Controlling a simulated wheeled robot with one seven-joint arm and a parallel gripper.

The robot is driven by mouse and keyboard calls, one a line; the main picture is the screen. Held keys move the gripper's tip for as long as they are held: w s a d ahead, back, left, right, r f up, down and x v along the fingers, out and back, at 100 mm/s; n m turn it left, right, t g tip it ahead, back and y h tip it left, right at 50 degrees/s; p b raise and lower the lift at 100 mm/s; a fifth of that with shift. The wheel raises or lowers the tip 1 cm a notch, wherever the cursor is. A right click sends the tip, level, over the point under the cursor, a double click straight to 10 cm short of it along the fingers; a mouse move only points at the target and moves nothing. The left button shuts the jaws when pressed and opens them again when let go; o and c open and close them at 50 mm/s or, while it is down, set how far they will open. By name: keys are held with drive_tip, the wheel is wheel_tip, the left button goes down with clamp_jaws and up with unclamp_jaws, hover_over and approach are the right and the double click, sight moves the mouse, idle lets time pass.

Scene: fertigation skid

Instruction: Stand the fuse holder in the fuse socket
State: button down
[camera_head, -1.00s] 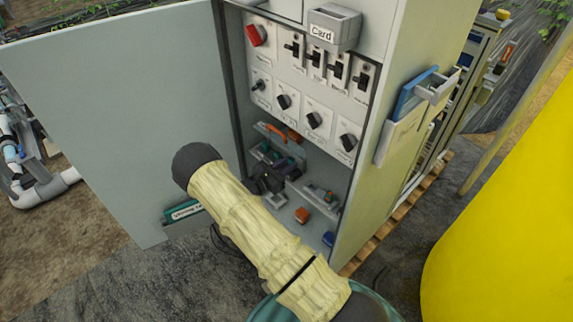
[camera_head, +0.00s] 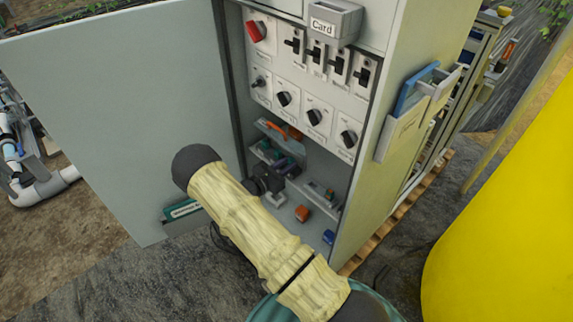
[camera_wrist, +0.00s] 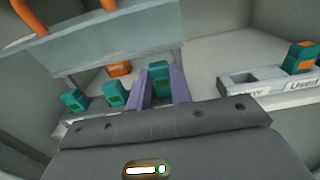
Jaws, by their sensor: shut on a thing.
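In the wrist view, my gripper (camera_wrist: 161,88) has its two purple fingers shut on a teal fuse holder (camera_wrist: 160,78). The held fuse holder looks upright, in front of a grey rail or ledge. Two more teal fuse holders (camera_wrist: 73,99) (camera_wrist: 114,93) stand to its left. The fuse socket cannot be clearly made out, and the lower end of the held fuse holder is hidden by the gripper body. In the head view, my gripper (camera_head: 268,181) reaches into the lower part of the open cabinet, and the held piece is too small to tell.
A white tray (camera_wrist: 255,84) marked "Used" stands right, with a teal and orange piece (camera_wrist: 302,57) in it. An orange block (camera_wrist: 118,68) lies behind the row. A grey panel with orange handles (camera_wrist: 37,20) hangs close above. The cabinet's right wall (camera_head: 362,190) bounds the space.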

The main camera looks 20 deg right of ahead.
drive_tip(key=shift+f, duration=0.45)
idle(0.3)
drive_tip(key=c, duration=1.2)
unclamp_jaws()
drive_tip(key=p+v, duration=0.2)
drive_tip(key=v, duration=1.5)
drive_tip(key=shift+s+a, duration=0.1)
drive_tip(key=shift+a, duration=0.1)
drive_tip(key=shift+d+f, duration=0.1)
drive_tip(key=shift+d, duration=0.05)
